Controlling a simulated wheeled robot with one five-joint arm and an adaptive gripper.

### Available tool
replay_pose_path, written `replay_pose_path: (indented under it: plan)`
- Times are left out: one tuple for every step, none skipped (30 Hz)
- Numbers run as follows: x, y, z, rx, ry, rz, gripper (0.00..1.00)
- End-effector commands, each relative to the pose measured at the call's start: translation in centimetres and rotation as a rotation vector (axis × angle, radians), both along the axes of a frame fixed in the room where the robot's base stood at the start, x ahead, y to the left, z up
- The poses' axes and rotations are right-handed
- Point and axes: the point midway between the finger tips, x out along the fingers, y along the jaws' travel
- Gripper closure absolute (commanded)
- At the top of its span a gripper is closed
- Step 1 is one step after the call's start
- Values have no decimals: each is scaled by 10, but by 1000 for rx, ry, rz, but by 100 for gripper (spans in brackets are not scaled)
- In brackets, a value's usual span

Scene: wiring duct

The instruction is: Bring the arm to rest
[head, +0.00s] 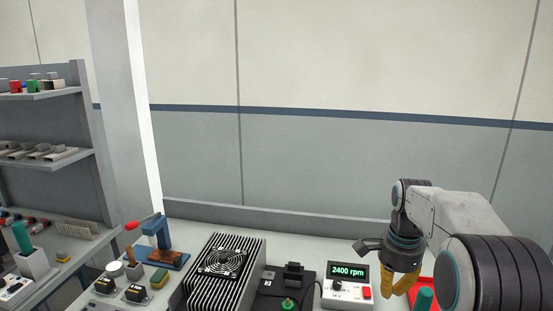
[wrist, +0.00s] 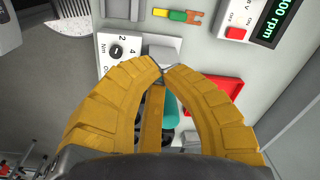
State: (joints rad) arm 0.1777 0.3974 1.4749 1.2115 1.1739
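My gripper (head: 390,292) hangs at the right of the head view, fingers pointing down over the right end of the bench. In the wrist view its yellow fingers (wrist: 163,72) come together at the tips, with nothing visible held between them. A teal cylinder (wrist: 171,108) shows behind the fingers, partly hidden by them; a teal cylinder (head: 424,299) also stands beside the gripper in the head view. My arm is bent, its forearm reaching in from the right edge.
A red tray (wrist: 226,86) lies below the gripper. A display box reading 2400 rpm (head: 348,271) stands left of it. A finned heat sink with fan (head: 222,262) and a blue press (head: 157,235) stand further left. A shelf rack (head: 45,155) is at far left.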

Motion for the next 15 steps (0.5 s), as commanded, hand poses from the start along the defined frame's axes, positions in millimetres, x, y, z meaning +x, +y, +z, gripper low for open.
replay_pose_path:
  plan:
    - [-13,7,11,-7,-17,63,100]
    - [-20,10,15,-11,-28,106,100]
    - [-31,16,22,-18,-41,169,100]
    - [-40,20,26,-24,-51,217,100]
    - [-49,24,30,-31,-61,266,100]
    - [-61,28,35,-40,-75,330,100]
    - [-70,32,38,-48,-85,379,100]
    - [-80,35,40,-54,-95,427,100]
    - [-92,40,43,-66,-108,491,100]
    - [-101,43,45,-75,-118,539,100]
    - [-111,46,46,-84,-126,587,100]
    - [-124,50,47,-96,-141,650,100]
    - [-133,53,47,-106,-149,699,100]
    - [-143,55,47,-116,-158,745,100]
    - [-155,58,46,-130,-170,807,100]
